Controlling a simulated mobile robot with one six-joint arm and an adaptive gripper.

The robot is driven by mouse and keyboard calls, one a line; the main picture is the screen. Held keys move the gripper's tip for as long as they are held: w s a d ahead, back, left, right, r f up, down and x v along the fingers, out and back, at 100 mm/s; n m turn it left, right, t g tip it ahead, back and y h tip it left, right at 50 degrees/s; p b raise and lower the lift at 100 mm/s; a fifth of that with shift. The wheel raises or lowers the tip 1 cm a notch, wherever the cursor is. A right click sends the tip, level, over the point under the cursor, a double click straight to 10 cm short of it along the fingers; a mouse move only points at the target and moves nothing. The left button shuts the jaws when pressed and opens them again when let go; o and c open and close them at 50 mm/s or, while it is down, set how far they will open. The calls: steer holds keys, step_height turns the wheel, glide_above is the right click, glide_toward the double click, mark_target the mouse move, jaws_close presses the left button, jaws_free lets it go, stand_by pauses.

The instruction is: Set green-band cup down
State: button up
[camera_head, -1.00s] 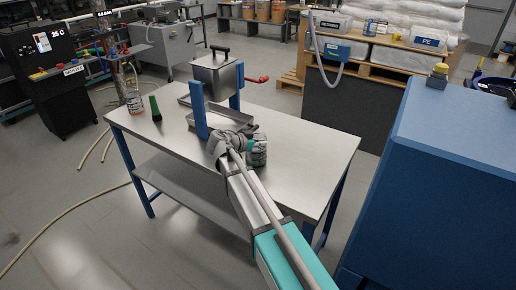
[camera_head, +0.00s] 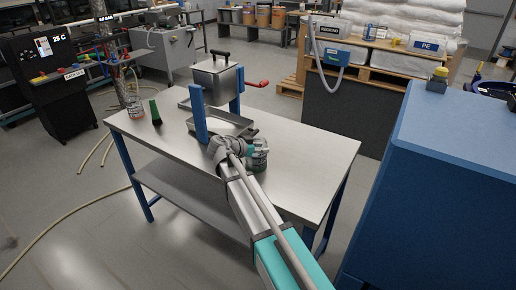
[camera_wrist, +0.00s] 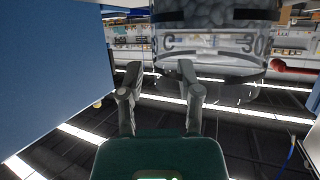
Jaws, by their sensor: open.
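The cup (camera_head: 259,160) is clear and holds grey pellets. It appears to stand upright on the steel table (camera_head: 300,150), right beside my gripper (camera_head: 246,149), which hides part of it. In the wrist view, which looks upside down, the cup (camera_wrist: 213,42) is close by, with a dark band and printed marks. There my gripper (camera_wrist: 158,72) has its two fingers apart, with the cup just beyond their tips and a little to the right. I cannot tell whether a finger touches it. No green band shows clearly.
A metal tray (camera_head: 232,124), a blue post (camera_head: 199,112) and a lidded steel vessel (camera_head: 217,80) are behind my gripper. The table's right is clear. A blue cabinet (camera_head: 440,170) stands right.

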steer(key=shift+r, duration=0.15)
steer(key=p+v, duration=0.4)
steer(key=v, duration=0.8)
steer(key=shift+p, duration=0.4)
steer(key=shift+s+d, duration=0.1)
